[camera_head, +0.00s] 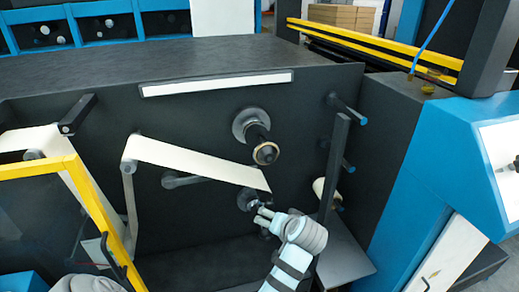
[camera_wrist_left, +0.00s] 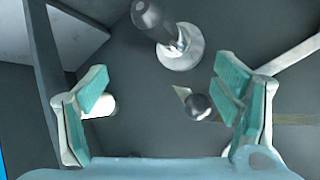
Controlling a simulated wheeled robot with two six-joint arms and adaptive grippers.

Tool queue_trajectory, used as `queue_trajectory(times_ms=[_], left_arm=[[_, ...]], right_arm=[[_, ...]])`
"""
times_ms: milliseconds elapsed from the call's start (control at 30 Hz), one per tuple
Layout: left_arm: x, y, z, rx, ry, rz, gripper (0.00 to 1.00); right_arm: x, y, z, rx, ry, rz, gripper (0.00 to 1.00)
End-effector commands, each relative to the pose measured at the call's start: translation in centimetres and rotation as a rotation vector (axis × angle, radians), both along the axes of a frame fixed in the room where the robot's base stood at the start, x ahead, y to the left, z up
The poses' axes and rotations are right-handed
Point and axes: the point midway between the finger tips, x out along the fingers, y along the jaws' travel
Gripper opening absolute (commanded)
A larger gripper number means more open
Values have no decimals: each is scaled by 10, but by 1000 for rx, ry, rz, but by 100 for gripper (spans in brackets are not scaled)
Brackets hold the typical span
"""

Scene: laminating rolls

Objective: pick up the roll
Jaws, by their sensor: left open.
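A small cream roll (camera_head: 319,187) sits on the dark machine panel in the head view, partly hidden behind a dark upright plate. A short white cylinder that looks like this roll also shows in the left wrist view (camera_wrist_left: 102,106), beside and partly behind the left-hand finger. My left gripper (camera_head: 263,215) is at the lower middle of the panel, left of and below the roll. In the wrist view it is open (camera_wrist_left: 165,95), with nothing held between its green-padded fingers. A dark round-ended spindle (camera_wrist_left: 196,106) shows beyond them. My right gripper is not in view.
A large black spindle (camera_head: 256,138) projects from the panel. A cream web strip (camera_head: 195,162) runs across it, ending near my left gripper. The dark upright plate (camera_head: 334,165) and a grey shelf (camera_head: 345,262) stand at right. A yellow-framed guard (camera_head: 95,210) is at left.

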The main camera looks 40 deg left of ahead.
Motion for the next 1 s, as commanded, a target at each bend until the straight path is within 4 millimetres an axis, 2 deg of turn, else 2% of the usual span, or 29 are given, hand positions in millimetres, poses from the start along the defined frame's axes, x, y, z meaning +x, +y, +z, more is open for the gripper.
queue_trajectory(times_ms=[33, 67, 100, 233, 300, 333, 433, 633, 867, 1000], left_arm=[[8, 2, 58, 3, -75, 88, 82], [8, 5, 90, 5, -119, 153, 82], [11, 5, 131, 7, -176, 234, 82], [30, 0, 213, 82, -271, 356, 82], [32, -2, 242, 110, -307, 394, 82], [33, -1, 249, 118, -314, 404, 82], [37, 12, 251, 132, -324, 421, 82], [53, 56, 226, 132, -322, 419, 82], [65, 84, 210, 131, -321, 416, 82], [75, 107, 198, 130, -321, 416, 82]], right_arm=[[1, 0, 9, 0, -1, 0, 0], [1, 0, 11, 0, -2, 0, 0], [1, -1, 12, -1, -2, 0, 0], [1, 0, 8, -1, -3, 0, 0], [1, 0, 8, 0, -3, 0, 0], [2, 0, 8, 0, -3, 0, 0], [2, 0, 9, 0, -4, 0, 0], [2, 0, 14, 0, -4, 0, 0], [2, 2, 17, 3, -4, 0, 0], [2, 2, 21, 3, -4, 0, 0]])
